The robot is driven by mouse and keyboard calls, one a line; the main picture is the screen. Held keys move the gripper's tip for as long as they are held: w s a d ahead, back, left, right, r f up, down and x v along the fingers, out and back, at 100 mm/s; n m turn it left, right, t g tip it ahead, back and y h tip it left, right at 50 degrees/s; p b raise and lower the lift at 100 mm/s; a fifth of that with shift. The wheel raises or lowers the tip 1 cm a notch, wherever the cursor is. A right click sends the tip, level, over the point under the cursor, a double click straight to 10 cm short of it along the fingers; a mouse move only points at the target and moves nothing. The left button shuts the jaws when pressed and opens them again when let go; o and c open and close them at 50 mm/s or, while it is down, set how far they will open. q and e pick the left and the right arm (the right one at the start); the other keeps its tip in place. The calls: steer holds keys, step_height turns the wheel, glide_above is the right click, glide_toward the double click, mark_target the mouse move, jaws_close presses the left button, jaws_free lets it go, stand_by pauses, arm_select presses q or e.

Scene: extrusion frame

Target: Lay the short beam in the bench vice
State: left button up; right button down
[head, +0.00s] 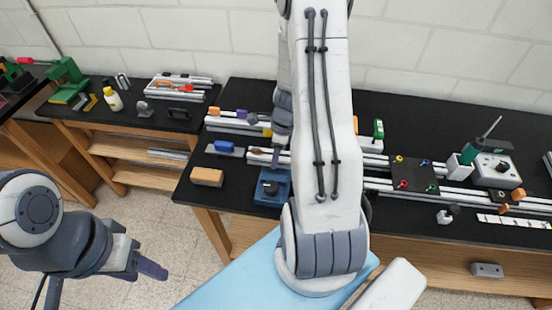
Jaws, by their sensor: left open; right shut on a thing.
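The blue bench vice (270,190) stands at the front edge of the black bench, with a dark round part on top. My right gripper (278,157) points down just behind and above the vice, partly covered by my own forearm. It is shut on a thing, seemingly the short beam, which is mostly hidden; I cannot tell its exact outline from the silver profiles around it. Whether it touches the vice is not visible. My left gripper (150,267) is open and empty, low at the left over the floor, well away from the bench.
Silver profiles with coloured blocks lie behind the vice. An orange-brown block (207,177) lies left of it. A dark plate (414,176) with coloured knobs and a soldering station (494,169) are to the right. A side bench (140,115) holds a yellow-labelled bottle (113,99).

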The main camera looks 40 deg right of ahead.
steer(key=shift+f, duration=0.95)
